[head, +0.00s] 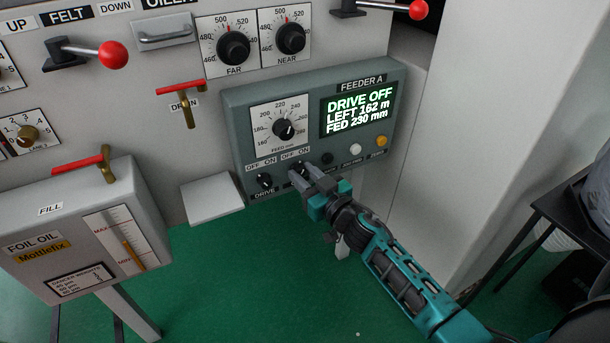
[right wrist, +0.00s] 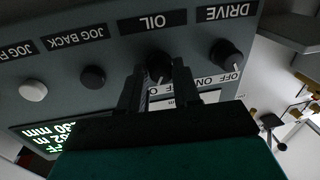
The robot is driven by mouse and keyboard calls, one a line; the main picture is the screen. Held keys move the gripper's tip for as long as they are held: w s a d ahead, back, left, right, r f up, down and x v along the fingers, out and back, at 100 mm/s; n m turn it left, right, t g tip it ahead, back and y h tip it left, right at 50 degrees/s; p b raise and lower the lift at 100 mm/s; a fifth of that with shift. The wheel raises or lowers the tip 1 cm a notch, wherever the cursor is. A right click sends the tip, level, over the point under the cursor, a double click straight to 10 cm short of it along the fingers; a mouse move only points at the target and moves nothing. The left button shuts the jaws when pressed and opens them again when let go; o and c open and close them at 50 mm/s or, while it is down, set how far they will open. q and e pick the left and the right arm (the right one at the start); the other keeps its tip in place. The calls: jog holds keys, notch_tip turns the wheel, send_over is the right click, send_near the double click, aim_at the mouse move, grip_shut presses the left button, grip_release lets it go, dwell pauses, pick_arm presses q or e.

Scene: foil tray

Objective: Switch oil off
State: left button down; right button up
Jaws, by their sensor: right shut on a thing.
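The oil switch is a small black rotary knob (right wrist: 158,65) on the grey-green feeder A panel, under an OIL label in the upside-down right wrist view. My right gripper (head: 306,178) has reached the lower edge of the panel in the head view. Its two dark fingers (right wrist: 158,82) are shut on the oil knob, one on each side. The fingers hide much of the knob, and I cannot tell which way its pointer faces. The display (head: 357,110) reads DRIVE OFF, LEFT 162 m, FED 230 mm. My left gripper is not in view.
The drive knob (head: 264,181) sits close beside the oil knob, with its own OFF and ON marks. A black button (head: 327,158), a white button (head: 356,149) and an amber one (head: 382,141) lie to the right. A feed dial (head: 284,129) is above.

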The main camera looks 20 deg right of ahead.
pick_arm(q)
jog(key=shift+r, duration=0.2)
pick_arm(e)
jog(key=shift+n, duration=0.3)
jog(key=shift+r+n+p, duration=0.15)
jog(key=shift+n+p, duration=0.6)
jog(key=shift+n, duration=0.05)
jog(key=n+p, duration=0.1)
jog(key=n, duration=0.2)
jog(key=shift+a+n+g+h+p, duration=0.1)
jog(key=shift+n+g+h+p, duration=0.2)
jog(key=shift+g, duration=0.1)
jog(key=n, duration=0.3)
jog(key=shift+a+n+h+p, duration=0.1)
jog(key=shift+n+h+p, duration=0.2)
jog(key=shift+p, duration=0.1)
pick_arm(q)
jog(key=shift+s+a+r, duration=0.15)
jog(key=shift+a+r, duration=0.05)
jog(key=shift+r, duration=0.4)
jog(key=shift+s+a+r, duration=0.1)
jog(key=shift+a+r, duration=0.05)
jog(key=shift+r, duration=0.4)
pick_arm(e)
jog(key=shift+n, duration=0.8)
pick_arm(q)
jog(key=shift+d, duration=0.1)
pick_arm(e)
jog(key=o, duration=1.1)
jog(key=shift+c, duration=0.2)
